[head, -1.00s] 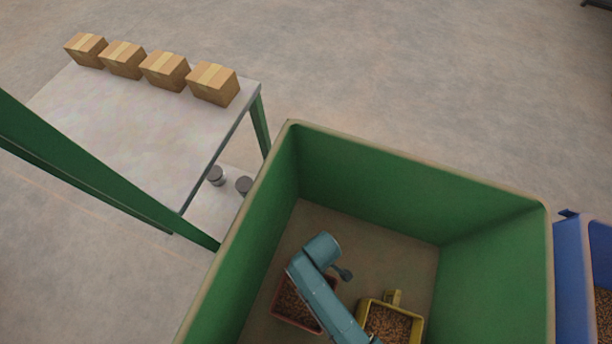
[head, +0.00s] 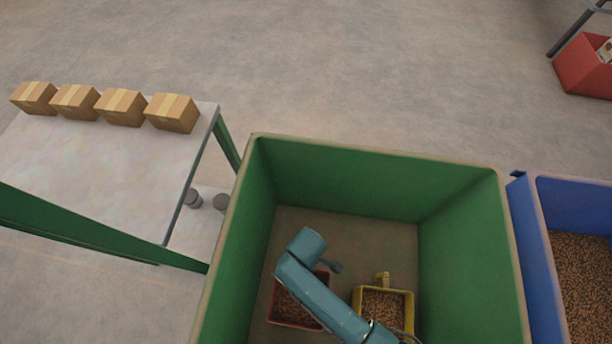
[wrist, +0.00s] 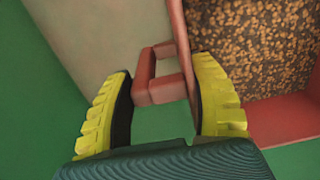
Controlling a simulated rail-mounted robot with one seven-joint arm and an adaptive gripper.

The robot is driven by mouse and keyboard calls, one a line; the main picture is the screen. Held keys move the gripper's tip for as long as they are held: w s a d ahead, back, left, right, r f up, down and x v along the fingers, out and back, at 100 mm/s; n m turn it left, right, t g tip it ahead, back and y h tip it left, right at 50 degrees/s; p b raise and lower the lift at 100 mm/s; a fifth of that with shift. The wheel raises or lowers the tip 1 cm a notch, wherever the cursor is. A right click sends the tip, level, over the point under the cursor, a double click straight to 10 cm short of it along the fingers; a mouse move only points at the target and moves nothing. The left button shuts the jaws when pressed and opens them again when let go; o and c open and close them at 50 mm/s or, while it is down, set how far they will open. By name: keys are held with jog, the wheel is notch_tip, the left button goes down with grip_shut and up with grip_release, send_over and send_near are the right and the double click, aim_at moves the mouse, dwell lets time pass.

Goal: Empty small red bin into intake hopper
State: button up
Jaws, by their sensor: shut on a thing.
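The small red bin (head: 291,322), filled with brown pellets, sits inside the large green container in the head view, partly hidden by my arm. In the wrist view its red wall (wrist: 283,117), its pellets and its red handle (wrist: 157,88) show. My gripper (wrist: 165,85) has its yellow-padded fingers on either side of the handle and is shut on it. I cannot make out an intake hopper with certainty.
A yellow bin (head: 411,302) of pellets stands right of the red bin, in the same green container (head: 460,240), whose high walls surround my arm. A blue container (head: 540,250) of pellets stands at right. A table (head: 95,170) with several cardboard boxes (head: 172,112) is at left.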

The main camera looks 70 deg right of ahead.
notch_tip(320, 180, up, 50)
jog(key=p, duration=5)
jog(key=shift+p, duration=0.4)
